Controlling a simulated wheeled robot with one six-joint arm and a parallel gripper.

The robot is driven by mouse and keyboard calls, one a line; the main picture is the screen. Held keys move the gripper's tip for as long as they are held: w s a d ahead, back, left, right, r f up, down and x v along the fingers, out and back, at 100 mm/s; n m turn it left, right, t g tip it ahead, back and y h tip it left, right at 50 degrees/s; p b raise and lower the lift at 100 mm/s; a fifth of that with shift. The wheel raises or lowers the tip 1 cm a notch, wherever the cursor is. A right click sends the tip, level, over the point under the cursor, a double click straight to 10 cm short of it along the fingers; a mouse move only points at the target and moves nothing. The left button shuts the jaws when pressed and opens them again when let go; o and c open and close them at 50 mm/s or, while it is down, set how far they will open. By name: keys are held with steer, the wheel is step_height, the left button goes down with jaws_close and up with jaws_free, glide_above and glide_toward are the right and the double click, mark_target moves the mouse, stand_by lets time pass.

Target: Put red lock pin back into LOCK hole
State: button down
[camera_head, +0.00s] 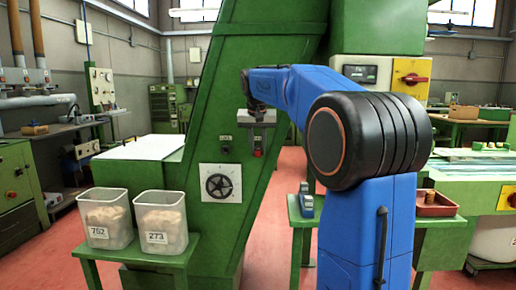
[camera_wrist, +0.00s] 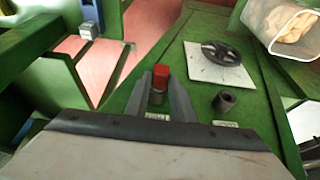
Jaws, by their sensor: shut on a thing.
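The red lock pin (camera_wrist: 160,76) has a red head and a grey lower part. It is between the two grey fingers of my gripper (camera_wrist: 158,98), which is shut on it. In the head view the red pin (camera_head: 257,153) shows just below my gripper (camera_head: 258,138), in front of the green machine's sloping panel. A dark round socket (camera_wrist: 224,101) with a small label sits right of the pin in the wrist view; the same socket (camera_head: 226,148) is left of it in the head view. Whether the pin's tip is inside a hole is hidden.
A white plate with a black handwheel (camera_head: 218,185) is mounted lower on the panel. Two clear bins (camera_head: 105,217) of corks stand on a green table at left. A red tray (camera_head: 435,204) is on a bench at right. Red floor shows beyond the panel.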

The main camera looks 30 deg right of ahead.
steer(key=shift+s+a, duration=0.3)
steer(key=shift+s, duration=0.15)
stand_by(0.3)
steer(key=shift+s+a, duration=0.7)
steer(key=shift+s, duration=0.3)
steer(key=shift+s+a, duration=0.65)
steer(key=shift+s, duration=0.35)
steer(key=s+a, duration=0.2)
steer(key=s, duration=0.1)
steer(key=shift+s+a, duration=0.1)
steer(key=shift+s, duration=0.05)
steer(key=w+a+m+t+y, duration=0.1)
steer(key=w+a+t+y, duration=0.2)
steer(key=w+a+y, duration=0.5)
steer(key=shift+w+d+f+h, duration=0.1)
steer(key=shift+w+d+h, duration=0.25)
steer(key=shift+w+h, duration=0.25)
steer(key=shift+w+d+f+h, duration=0.1)
steer(key=shift+w+d+h, duration=0.2)
steer(key=shift+w+h, duration=0.35)
steer(key=shift+w+d+h, duration=0.35)
steer(key=shift+w+h, duration=0.1)
steer(key=shift+w, duration=0.3)
